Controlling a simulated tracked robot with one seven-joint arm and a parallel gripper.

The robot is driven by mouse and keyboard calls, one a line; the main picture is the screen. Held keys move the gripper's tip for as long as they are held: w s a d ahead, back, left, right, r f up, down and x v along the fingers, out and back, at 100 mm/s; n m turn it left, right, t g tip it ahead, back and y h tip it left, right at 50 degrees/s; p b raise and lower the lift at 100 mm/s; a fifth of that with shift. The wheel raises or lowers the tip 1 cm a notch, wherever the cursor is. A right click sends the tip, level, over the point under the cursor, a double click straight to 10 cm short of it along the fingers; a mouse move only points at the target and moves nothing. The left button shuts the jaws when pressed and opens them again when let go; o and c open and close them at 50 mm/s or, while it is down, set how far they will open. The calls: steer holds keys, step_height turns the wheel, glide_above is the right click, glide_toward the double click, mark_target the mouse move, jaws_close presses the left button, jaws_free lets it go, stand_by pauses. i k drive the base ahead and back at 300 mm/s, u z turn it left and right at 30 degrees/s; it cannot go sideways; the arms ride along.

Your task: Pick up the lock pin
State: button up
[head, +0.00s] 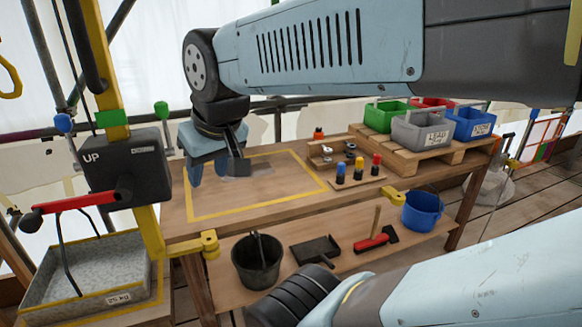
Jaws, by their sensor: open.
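My gripper (214,170) hangs pointing down over the left part of the wooden workbench (255,205), within the yellow taped outline. Its jaws are partly hidden by the wrist, and I see nothing held in them. No part can be named for sure as the lock pin. Small silver parts (327,152) sit at a little wooden stand (318,160), right of the gripper. In front of it stand three dark pegs, with a blue top (341,170), a yellow top (359,163) and a red top (376,160). A small orange and black item (319,133) is behind the stand.
A pallet (440,155) with green, red, grey and blue bins stands at the bench's back right. A black hoist box (125,165) with a red lever and a grey tray (90,275) are left. A black bucket (257,265), dustpan (315,250) and blue bucket (422,212) sit on the lower shelf.

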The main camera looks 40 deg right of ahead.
mark_target(341, 166)
steer(key=z, duration=0.65)
steer(key=i, duration=0.1)
steer(key=u, duration=2)
steer(key=k, duration=2.05)
steer(key=z, duration=1)
steer(key=i, duration=1)
steer(key=z, duration=0.05)
